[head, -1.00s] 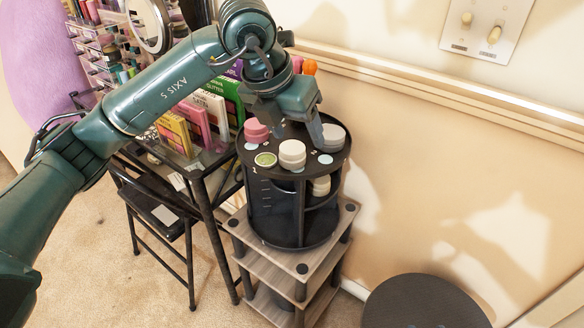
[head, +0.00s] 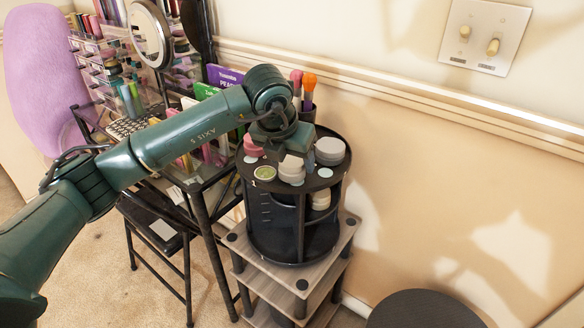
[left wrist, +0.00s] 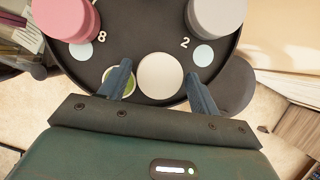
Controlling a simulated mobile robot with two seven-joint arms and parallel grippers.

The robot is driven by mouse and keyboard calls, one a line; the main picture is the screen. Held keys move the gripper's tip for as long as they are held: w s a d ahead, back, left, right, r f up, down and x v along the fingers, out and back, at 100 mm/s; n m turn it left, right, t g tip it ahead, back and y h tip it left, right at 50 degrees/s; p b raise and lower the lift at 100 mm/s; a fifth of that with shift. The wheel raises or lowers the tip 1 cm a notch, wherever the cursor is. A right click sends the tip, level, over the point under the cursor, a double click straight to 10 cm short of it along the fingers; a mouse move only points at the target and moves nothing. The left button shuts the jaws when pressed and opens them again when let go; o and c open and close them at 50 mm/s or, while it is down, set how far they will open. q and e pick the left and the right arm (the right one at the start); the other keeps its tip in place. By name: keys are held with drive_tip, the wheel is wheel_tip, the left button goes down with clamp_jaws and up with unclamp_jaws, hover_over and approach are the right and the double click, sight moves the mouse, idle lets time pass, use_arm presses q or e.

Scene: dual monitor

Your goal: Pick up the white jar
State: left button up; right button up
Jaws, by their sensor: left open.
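The white jar (head: 292,170) stands upright on the round black top tray (head: 322,180) of an organizer. Its round pale lid also shows in the left wrist view (left wrist: 160,76). My left gripper (head: 284,153) is over the jar, pointing down, with its body hiding part of the tray behind. In the left wrist view the left gripper (left wrist: 158,88) is open, with one blue finger on each side of the jar's lid. I cannot tell how far down the fingers reach. My right gripper is not in view.
On the tray, a pink jar (head: 253,146), a wider grey-white jar (head: 330,151) and a green-topped tin (head: 265,173) stand close around. The tin is partly behind the left finger in the wrist view. A cup with brushes (head: 307,103) stands at the back, near the wall.

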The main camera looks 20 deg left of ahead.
use_arm(q)
drive_tip(key=shift+x, duration=0.8)
drive_tip(key=shift+c, duration=0.3)
drive_tip(key=c, duration=0.7)
